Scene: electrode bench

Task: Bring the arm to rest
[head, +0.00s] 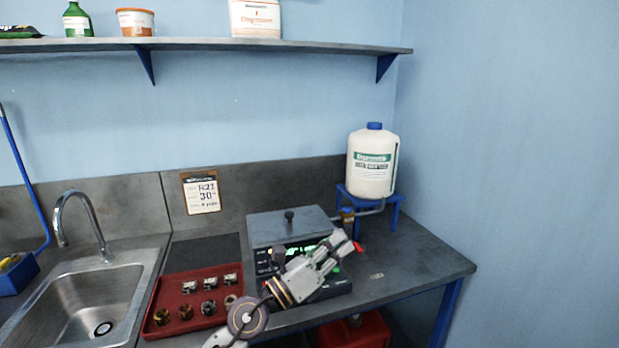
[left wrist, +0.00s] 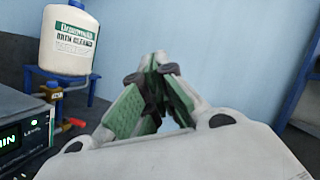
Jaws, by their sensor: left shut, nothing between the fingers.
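My left arm reaches in from the bottom of the head view. Its gripper (head: 345,243) is in front of the grey bench device with a lit green display (head: 262,262). In the left wrist view the gripper's green-padded fingers (left wrist: 158,72) come together at the tips with nothing between them. The gripper appears to be above the bench, apart from the white jug (head: 372,163) behind it. The jug also shows in the left wrist view (left wrist: 68,42). My right gripper is not in view.
A red tray (head: 172,290) with several small metal parts lies left of the device. A sink (head: 85,305) is at the far left. The jug stands on a blue stand (head: 393,208) with a tap. The bench's right end (head: 430,262) is mostly clear. A shelf (head: 270,44) runs above.

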